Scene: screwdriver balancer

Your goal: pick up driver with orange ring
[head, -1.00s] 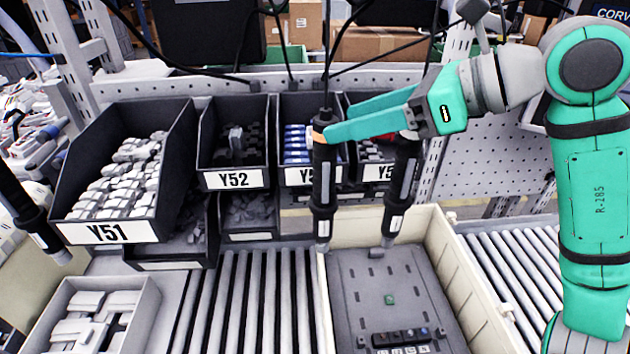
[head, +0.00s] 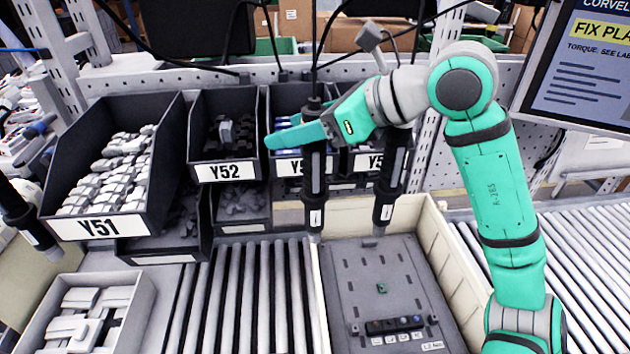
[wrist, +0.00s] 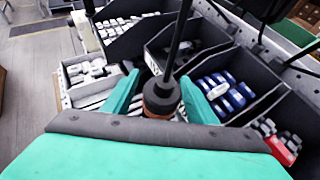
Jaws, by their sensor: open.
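A dark hanging driver (head: 316,185) stands upright in the middle of the head view, above the left edge of the tote. My gripper (head: 278,135) is around its upper part, its green fingers reaching left past it. In the wrist view this driver (wrist: 161,95) is between the two spread fingers, with a brownish-orange band low on its visible body. My gripper is open, with a gap at each finger. In the head view my fingers hide the band. A second dark driver (head: 388,185) hangs just to the right. A third driver (head: 22,212) hangs at the far left.
Dark bins labelled Y51 (head: 100,228) and Y52 (head: 219,171) stand behind and left. A cream tote (head: 448,262) with a grey plate (head: 345,290) is below the drivers. Cables hang above. Rollers (head: 240,300) lie left of the tote; a monitor is upper right.

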